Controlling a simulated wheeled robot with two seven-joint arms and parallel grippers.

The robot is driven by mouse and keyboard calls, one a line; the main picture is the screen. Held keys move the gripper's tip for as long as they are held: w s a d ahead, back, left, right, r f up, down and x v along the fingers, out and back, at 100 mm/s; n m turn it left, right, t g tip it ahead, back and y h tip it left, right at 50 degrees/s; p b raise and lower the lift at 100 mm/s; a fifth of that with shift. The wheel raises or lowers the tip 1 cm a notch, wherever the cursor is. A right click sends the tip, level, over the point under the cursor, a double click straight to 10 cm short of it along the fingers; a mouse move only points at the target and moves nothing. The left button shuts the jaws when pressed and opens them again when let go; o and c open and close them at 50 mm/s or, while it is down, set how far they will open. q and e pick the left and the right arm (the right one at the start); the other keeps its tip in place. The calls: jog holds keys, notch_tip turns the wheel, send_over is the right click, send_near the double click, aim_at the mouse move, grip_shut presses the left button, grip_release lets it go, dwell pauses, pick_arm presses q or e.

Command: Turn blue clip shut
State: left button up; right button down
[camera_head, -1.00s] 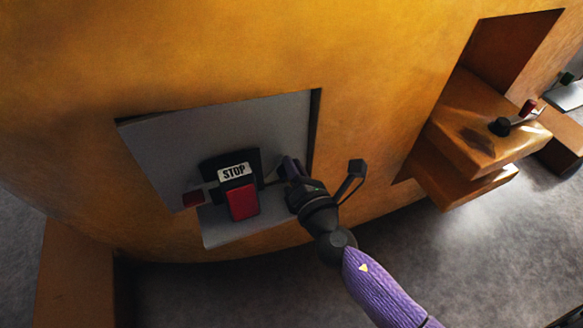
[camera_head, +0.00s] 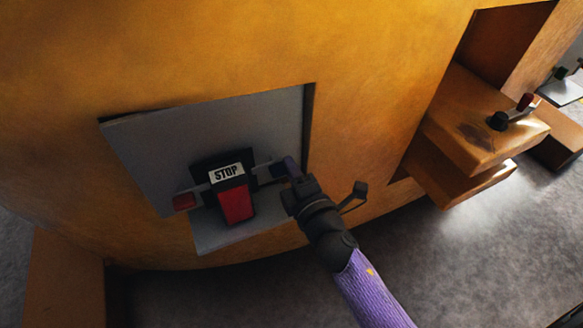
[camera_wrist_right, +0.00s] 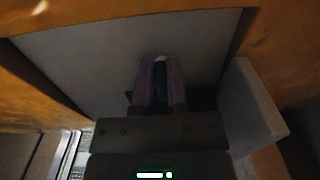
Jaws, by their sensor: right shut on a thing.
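My right gripper (camera_head: 280,170), with purple fingers, is at the right side of the black STOP box in the recess. In the right wrist view the fingers (camera_wrist_right: 160,85) are shut on a narrow dark blue piece, the blue clip (camera_wrist_right: 160,82), which has a pale tip. In the head view the clip is mostly hidden by the fingers. The black box (camera_head: 251,184) carries a white STOP label (camera_head: 226,173) and a red block (camera_head: 237,204). A small red clip (camera_head: 184,201) sits at the box's left side. My left gripper is out of view.
The grey panel (camera_head: 165,150) lies in a recess of the large yellow-orange casting (camera_head: 230,50). The recess edge is close to my right gripper. To the right, an orange ledge (camera_head: 475,120) bears a black knob (camera_head: 498,121) and a red-topped piece (camera_head: 525,101).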

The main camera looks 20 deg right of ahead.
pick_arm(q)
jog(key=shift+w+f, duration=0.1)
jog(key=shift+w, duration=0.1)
pick_arm(e)
jog(key=shift+f+m, duration=0.1)
jog(key=shift+m, duration=0.3)
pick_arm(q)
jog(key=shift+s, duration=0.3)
pick_arm(e)
jog(key=c, duration=0.6)
grip_release()
jog(key=shift+c, duration=0.2)
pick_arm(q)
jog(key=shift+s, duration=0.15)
pick_arm(e)
jog(key=shift+s, duration=0.1)
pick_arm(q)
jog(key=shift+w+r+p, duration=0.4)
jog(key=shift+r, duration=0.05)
pick_arm(e)
jog(key=s, duration=0.9)
jog(key=shift+s+d, duration=0.15)
jog(key=shift+s, duration=0.25)
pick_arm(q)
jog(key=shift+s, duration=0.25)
